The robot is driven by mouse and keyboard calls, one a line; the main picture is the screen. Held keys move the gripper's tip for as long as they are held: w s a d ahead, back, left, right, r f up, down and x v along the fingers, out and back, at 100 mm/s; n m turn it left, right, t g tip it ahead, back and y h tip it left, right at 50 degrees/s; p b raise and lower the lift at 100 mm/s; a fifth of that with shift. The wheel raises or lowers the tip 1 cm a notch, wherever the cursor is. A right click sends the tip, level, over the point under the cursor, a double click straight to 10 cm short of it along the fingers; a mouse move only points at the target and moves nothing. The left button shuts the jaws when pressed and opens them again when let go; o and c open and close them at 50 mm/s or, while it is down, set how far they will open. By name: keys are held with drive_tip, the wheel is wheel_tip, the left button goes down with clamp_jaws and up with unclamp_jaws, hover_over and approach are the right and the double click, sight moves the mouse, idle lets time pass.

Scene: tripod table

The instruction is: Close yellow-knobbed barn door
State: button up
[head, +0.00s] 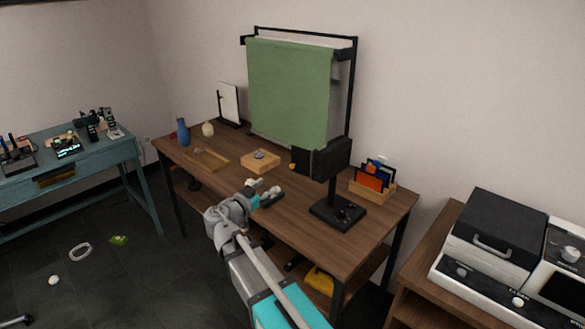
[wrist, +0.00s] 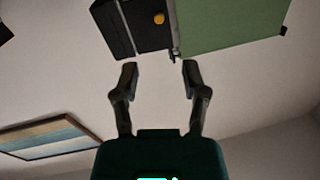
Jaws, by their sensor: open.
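A black lamp-like box (head: 325,157) stands on a post above the wooden table, in front of the green sheet. A small yellow knob (head: 292,167) shows at its left edge. In the wrist view the yellow knob (wrist: 159,17) sits on a dark panel (wrist: 148,35), with another dark flap (wrist: 112,30) beside it. I cannot tell exactly how far the door stands open. My gripper (wrist: 159,70) is open and empty, its fingertips apart from the panel. In the head view my gripper (head: 268,191) is over the table, below and left of the knob.
The green sheet (head: 288,92) hangs from a black frame behind the lamp. A wooden block (head: 260,162), a blue vase (head: 183,132) and an organizer (head: 372,187) are on the table. The lamp's black base (head: 337,213) stands near the front right.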

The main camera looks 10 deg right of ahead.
sight(291, 167)
drive_tip(key=x, duration=1.3)
drive_tip(key=shift+w+d, duration=0.15)
drive_tip(key=shift+d, duration=0.05)
drive_tip(key=shift+c, duration=0.3)
clamp_jaws()
drive_tip(key=shift+d, duration=0.15)
